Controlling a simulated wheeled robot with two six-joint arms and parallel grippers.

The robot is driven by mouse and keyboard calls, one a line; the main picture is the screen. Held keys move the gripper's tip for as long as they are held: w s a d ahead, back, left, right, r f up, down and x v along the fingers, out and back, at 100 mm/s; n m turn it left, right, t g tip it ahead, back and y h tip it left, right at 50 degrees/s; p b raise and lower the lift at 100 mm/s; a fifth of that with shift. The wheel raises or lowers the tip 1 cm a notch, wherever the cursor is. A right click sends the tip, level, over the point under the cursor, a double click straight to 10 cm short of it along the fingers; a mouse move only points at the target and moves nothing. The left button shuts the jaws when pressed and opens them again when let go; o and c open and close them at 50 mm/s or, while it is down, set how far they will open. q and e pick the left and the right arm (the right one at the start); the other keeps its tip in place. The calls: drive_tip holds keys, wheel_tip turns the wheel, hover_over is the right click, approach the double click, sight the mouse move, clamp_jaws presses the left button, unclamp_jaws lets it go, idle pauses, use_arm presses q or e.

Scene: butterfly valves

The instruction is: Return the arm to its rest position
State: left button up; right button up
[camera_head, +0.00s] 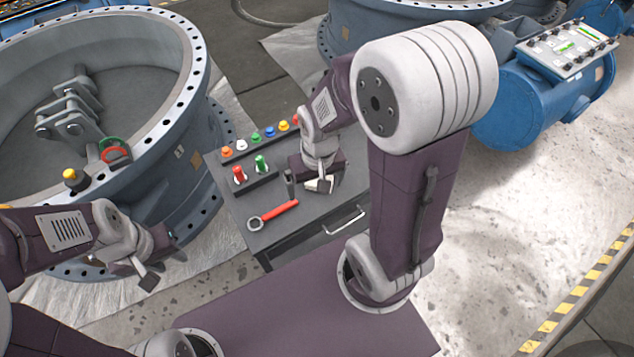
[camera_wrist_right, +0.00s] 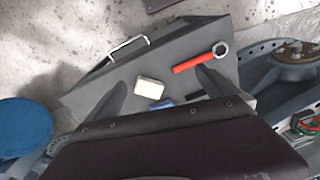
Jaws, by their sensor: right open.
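My right gripper (camera_head: 308,187) hangs over the top of a dark grey tool cart (camera_head: 240,205), its arm reaching across the middle of the head view. In the right wrist view its two dark fingers stand apart, and the gripper (camera_wrist_right: 162,95) is open. A small white block (camera_wrist_right: 149,88) shows between the fingers on the cart top, apart from them. My left gripper (camera_head: 164,267) is at the lower left, beside the big blue-grey valve body (camera_head: 185,150). Its fingers look apart and empty.
A red-handled wrench (camera_head: 273,214) lies at the cart's front, near the drawer handle (camera_head: 344,222). Several coloured buttons (camera_head: 255,138) line the cart's back, with red and green pieces (camera_head: 260,164) before them. A blue part (camera_wrist_right: 160,104) shows beside the white block. A blue cylinder (camera_head: 520,105) stands right.

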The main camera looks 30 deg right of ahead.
wheel_tip(320, 180, up, 6)
drive_tip(key=s+n+p, duration=0.1)
drive_tip(key=s+p, duration=0.1)
drive_tip(key=p, duration=0.4)
drive_tip(key=shift+a, duration=0.35)
